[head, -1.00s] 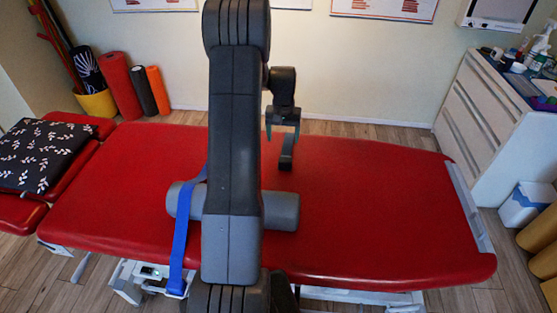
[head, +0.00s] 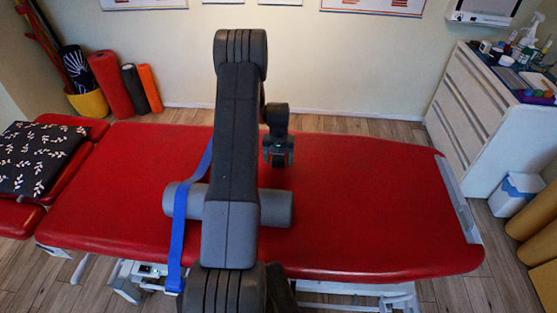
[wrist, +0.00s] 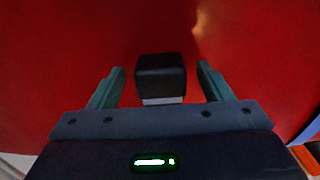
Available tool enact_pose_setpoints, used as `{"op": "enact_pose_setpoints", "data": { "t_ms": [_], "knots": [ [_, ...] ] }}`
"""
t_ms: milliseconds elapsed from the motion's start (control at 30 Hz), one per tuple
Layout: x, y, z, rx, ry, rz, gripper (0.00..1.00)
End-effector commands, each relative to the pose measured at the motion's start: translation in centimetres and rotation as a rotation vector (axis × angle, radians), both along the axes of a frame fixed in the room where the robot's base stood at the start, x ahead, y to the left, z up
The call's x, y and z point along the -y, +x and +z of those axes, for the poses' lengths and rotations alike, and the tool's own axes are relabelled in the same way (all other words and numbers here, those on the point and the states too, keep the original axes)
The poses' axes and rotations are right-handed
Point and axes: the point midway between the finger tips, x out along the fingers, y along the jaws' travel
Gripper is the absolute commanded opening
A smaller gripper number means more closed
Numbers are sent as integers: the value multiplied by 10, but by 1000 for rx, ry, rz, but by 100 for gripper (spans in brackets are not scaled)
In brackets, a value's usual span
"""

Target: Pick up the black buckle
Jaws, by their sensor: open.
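The black buckle (wrist: 161,75) shows in the wrist view as a dark block with a pale strip along its near edge. It is on the red table top (wrist: 70,60). My gripper (wrist: 161,80) is open, with one green-grey finger to the left of the buckle and one to the right. A gap shows between each finger and the buckle. In the head view my gripper (head: 278,160) is low over the red treatment table (head: 370,210), beyond the grey roller. The buckle cannot be made out in the head view, where my gripper covers that area.
A grey roller (head: 277,208) lies across the table with a blue strap (head: 179,225) beside my arm. A patterned black cushion (head: 38,158) rests at the left end. The table's right half is clear. A white cabinet (head: 480,110) stands at the right.

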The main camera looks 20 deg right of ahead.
Motion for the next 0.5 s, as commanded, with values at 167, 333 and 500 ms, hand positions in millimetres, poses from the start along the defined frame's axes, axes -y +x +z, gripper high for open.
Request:
{"op": "enact_pose_setpoints", "data": {
  "t_ms": [167, 333, 500],
  "knots": [
    [0, 0, -6, 0, 0, 0, 73],
    [0, 0, -6, 0, 0, 1, 71],
    [0, 0, -6, 0, 0, 1, 37]
  ]
}}
